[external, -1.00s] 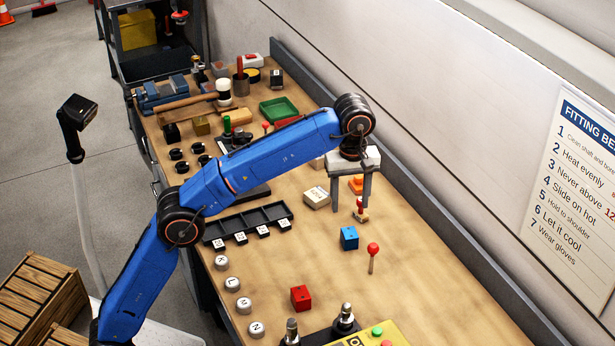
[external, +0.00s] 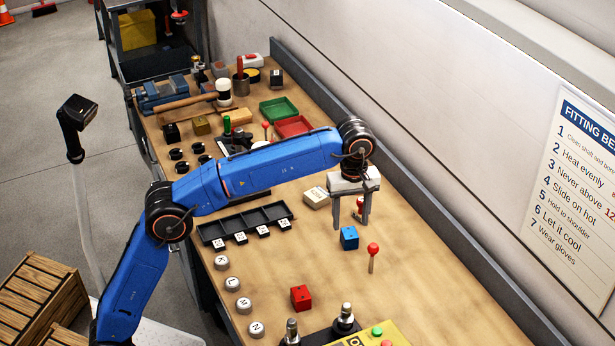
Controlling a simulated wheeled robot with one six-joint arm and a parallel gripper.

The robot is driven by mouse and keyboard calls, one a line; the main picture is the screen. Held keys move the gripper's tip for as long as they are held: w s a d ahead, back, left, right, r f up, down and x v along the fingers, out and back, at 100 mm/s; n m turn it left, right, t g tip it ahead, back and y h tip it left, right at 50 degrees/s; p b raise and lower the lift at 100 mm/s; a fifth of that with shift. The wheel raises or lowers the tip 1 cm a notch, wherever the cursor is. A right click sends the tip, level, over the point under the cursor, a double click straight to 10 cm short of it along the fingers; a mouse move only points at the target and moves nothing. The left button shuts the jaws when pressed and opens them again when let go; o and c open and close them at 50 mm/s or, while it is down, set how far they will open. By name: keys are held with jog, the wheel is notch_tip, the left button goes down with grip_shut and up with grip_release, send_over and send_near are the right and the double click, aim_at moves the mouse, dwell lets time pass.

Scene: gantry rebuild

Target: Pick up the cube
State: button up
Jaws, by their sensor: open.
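Two cubes lie on the wooden bench: a blue cube (external: 349,238) right of the middle and a red cube (external: 301,298) nearer the front. The task does not say which cube is meant. My gripper (external: 351,224) points down and is open, with two grey fingers. Its fingertips appear just above and behind the blue cube in the picture. I cannot tell its height over the bench or whether it touches anything. A small red-topped piece (external: 359,206) shows between the fingers, partly hidden by them.
A red-knobbed peg (external: 373,251) stands close to the right of the blue cube. A cream labelled block (external: 316,197) lies left of the gripper. A black compartment tray (external: 246,224) is further left. Bare bench lies between the blue and red cubes.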

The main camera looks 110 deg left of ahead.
aim_at(350, 232)
jog(key=shift+f, duration=3.05)
jog(key=c, duration=1.3)
jog(key=shift+r, duration=0.1)
